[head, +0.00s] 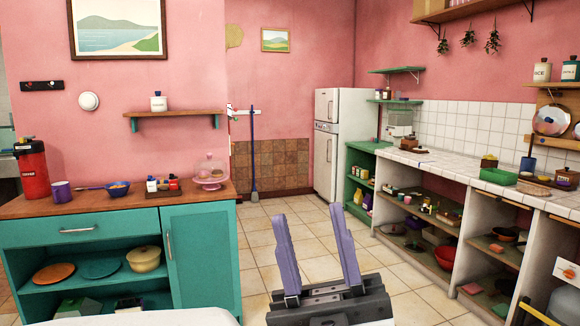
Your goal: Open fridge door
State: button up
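The white fridge (326,160) stands upright against the far pink wall, right of the picture's middle. It has a small upper door (325,105) and a taller lower door (325,165), and both look shut. Small dark handles seem to show near the seam between them. My gripper (308,212) is in the lower middle of the picture, with its two purple fingers spread apart and nothing between them. It is open and far from the fridge, with tiled floor between.
A teal cabinet with a wooden top (110,200) stands at the left. A white-tiled counter (470,174) with open shelves runs along the right. A green shelf unit (368,155) stands close beside the fridge. The tiled floor (270,238) between is clear. A broom (253,160) leans at the back wall.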

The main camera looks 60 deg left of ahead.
aim_at(325, 143)
jog(key=u, duration=1.75)
jog(key=i+z, duration=0.15)
jog(key=i, duration=0.8)
jog(key=i+z, duration=0.15)
jog(key=i, duration=0.8)
jog(key=i+z, duration=0.15)
jog(key=i, duration=1.1)
jog(key=i+l+u, duration=0.1)
jog(key=i+u, duration=0.2)
jog(key=i, duration=0.95)
jog(key=i+u, duration=0.35)
jog(key=i, duration=0.2)
jog(key=i+l+u, duration=0.1)
jog(key=i+u, duration=0.25)
jog(key=i, duration=0.25)
jog(key=i+u, duration=0.25)
jog(key=i, duration=1)
